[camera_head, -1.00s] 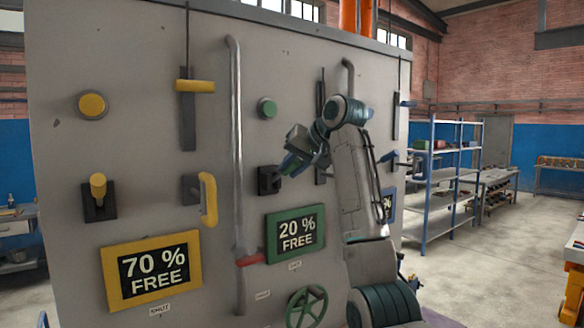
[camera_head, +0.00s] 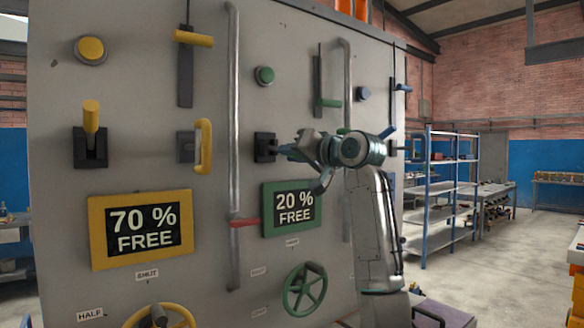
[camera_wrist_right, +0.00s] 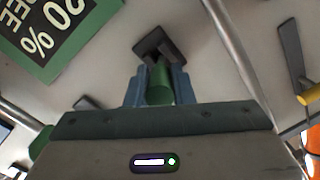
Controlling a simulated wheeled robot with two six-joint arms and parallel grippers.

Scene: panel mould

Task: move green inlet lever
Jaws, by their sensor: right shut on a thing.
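The green lever (camera_wrist_right: 158,88) stands out from a black base plate (camera_head: 265,147) on the grey panel, left of the middle and above the "20 % FREE" sign. My right gripper (camera_head: 284,149) reaches it from the right. In the right wrist view its two jaws (camera_wrist_right: 157,86) are shut on the green lever, one on each side. In the head view the gripper hides most of the lever. The black base shows beyond the jaws in the wrist view (camera_wrist_right: 161,47). My left gripper is not in view.
The green-framed sign (camera_head: 291,207) hangs just below the lever. A vertical pipe (camera_head: 234,120) runs to its left, another (camera_head: 345,85) to its right. A green slider handle (camera_head: 328,103) and a green handwheel (camera_head: 305,290) are nearby. Yellow controls (camera_head: 203,147) are further left.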

